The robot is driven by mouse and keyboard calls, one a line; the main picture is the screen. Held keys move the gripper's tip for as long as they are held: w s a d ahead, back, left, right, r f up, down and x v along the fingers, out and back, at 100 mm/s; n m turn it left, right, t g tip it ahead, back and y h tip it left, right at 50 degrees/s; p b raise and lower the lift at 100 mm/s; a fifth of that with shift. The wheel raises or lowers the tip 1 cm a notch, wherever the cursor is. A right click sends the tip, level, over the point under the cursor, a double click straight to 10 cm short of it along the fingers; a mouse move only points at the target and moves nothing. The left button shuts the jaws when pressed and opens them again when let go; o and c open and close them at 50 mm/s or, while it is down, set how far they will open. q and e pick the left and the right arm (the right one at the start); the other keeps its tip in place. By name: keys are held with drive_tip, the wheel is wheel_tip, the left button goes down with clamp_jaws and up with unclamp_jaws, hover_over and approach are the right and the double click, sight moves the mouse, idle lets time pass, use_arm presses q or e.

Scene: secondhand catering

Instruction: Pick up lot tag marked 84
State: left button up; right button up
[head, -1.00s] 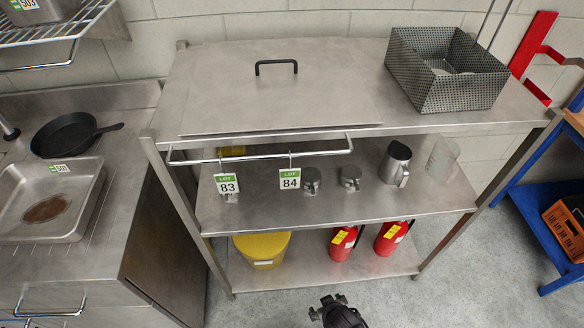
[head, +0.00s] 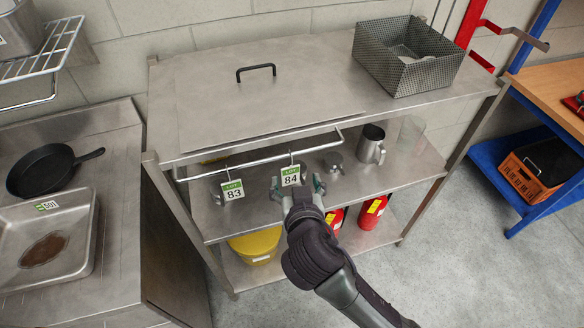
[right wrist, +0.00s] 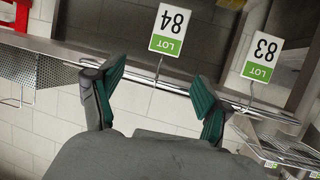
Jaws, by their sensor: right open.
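The lot tag marked 84 (head: 290,176) is white with a green band and hangs from a hook on the rail (head: 258,158) at the front of the steel shelf unit. It also shows in the right wrist view (right wrist: 170,30), upside down, beyond the fingertips. My right gripper (head: 298,189) is just below and in front of the tag in the head view. In the right wrist view its green-padded fingers (right wrist: 162,92) are spread wide with nothing between them but the tag's hook wire and rail behind. My left gripper is not in view.
The lot tag marked 83 (head: 232,189) hangs on the same rail, to the left. Metal jugs (head: 371,145) stand on the middle shelf. A yellow bucket (head: 256,244) and red extinguishers (head: 372,212) are on the bottom shelf. Floor at the right (head: 440,265) is clear.

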sight(291, 167)
drive_tip(key=shift+x, duration=1.2)
drive_tip(key=shift+w+a, duration=0.15)
drive_tip(key=shift+a, duration=0.05)
drive_tip(key=shift+w+p, duration=0.25)
drive_tip(key=shift+p, duration=0.2)
drive_tip(key=p+x, duration=0.2)
drive_tip(key=x, duration=0.2)
drive_tip(key=shift+f, duration=0.1)
drive_tip(key=shift+w+a+f, duration=0.1)
drive_tip(key=shift+w+f, duration=0.1)
drive_tip(key=shift+w, duration=0.1)
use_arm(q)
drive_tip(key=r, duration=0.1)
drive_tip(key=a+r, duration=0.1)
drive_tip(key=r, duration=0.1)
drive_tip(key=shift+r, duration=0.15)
use_arm(e)
drive_tip(key=shift+c, duration=0.3)
drive_tip(key=c, duration=1)
